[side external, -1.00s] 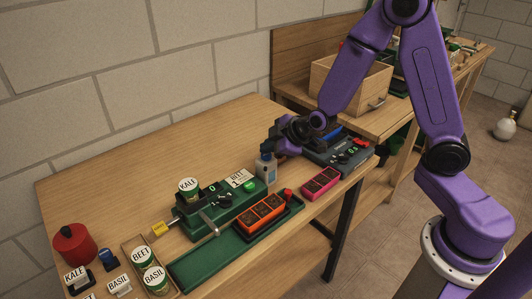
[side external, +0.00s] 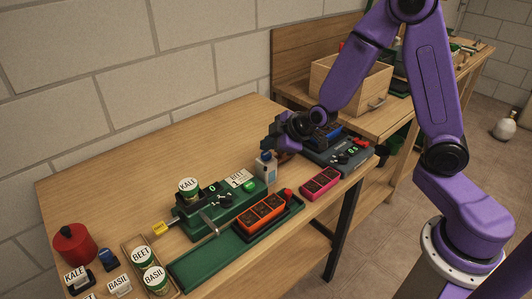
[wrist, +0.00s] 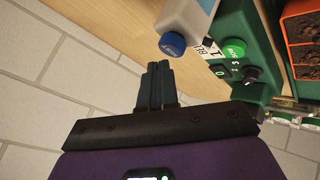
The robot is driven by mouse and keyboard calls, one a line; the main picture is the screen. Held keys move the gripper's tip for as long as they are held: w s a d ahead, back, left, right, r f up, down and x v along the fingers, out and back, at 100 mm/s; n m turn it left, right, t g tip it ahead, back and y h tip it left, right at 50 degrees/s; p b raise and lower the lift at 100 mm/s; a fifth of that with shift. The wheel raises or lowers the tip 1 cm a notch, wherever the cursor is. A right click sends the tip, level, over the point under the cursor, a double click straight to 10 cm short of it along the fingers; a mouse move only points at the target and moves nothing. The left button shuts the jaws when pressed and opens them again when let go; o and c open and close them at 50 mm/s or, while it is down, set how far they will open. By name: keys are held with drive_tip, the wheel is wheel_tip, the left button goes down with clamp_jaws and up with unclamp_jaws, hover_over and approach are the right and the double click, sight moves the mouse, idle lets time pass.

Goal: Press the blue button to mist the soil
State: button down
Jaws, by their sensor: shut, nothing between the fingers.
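The blue button (wrist: 172,44), marked MIST, tops a pale bottle (wrist: 190,18) in the wrist view. In the side view the bottle (side external: 266,172) stands at the end of the green machine, with its blue top (side external: 266,156) showing. My gripper (wrist: 158,68) is shut and empty, its fingertips close to the button. I cannot tell whether they touch it.
The green machine (side external: 225,203) bears a green button, knobs and a KALE pot (side external: 188,187). A pink tray (side external: 320,183) and a grey device (side external: 340,153) are to the right. The table's back left is clear.

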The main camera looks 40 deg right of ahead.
sight(269, 155)
drive_tip(key=shift+r, duration=2.95)
idle(0.4)
drive_tip(key=shift+d+f+m+h, duration=0.15)
drive_tip(key=shift+f+m, duration=0.85)
drive_tip(key=shift+m, duration=2.2)
drive_tip(key=shift+a+f+m+h, duration=0.15)
drive_tip(key=shift+f+m, duration=0.85)
drive_tip(key=shift+m, duration=2.2)
drive_tip(key=shift+d+f+m+h, duration=0.15)
drive_tip(key=shift+f+m, duration=0.85)
drive_tip(key=shift+m, duration=2.2)
drive_tip(key=shift+f, duration=0.2)
